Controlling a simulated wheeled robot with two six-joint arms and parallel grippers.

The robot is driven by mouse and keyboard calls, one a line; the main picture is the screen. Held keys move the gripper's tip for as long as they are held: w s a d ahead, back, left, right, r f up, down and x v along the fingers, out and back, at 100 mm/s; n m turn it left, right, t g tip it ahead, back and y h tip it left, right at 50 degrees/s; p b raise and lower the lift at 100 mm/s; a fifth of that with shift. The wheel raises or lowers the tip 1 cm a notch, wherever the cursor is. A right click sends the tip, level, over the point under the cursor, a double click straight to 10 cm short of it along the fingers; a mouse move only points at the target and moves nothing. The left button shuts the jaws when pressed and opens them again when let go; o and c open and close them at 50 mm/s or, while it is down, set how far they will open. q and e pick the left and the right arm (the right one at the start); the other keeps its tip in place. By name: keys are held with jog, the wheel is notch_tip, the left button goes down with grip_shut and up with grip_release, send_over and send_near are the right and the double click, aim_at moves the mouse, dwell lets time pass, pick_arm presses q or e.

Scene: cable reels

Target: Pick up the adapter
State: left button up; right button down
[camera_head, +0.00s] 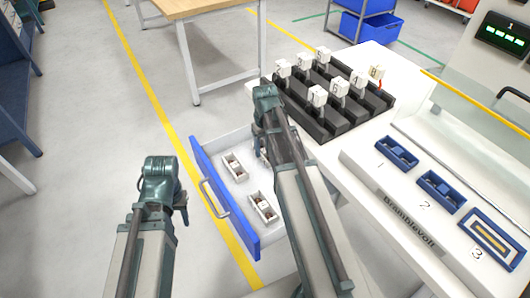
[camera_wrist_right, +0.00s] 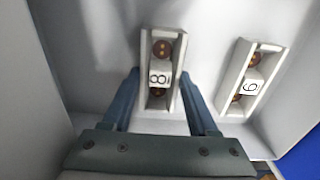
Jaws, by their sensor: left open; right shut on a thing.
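In the right wrist view, my right gripper (camera_wrist_right: 160,86) has its two fingers against the sides of a narrow white piece marked 8 (camera_wrist_right: 160,76), which I take for an adapter. It has round brown contacts at both ends and sits low in the drawer. A like piece marked 6 or 9 (camera_wrist_right: 250,82) lies to its right, untouched. In the head view, my right arm crosses the open drawer and hides the right gripper's fingertips. My left gripper (camera_head: 162,184) is open and empty, left of the drawer; its fingers are hard to make out.
The drawer has a blue front (camera_head: 222,200) and holds another white piece (camera_head: 263,207) near its front. On the white worktop (camera_head: 395,118) stand a black rack (camera_head: 318,122) of numbered white blocks and a panel with several blue sockets (camera_head: 397,153).

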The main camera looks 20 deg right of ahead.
aim_at(265, 150)
jog(key=shift+r, duration=0.1)
notch_tip(265, 150, up, 18)
jog(key=p, duration=1.8)
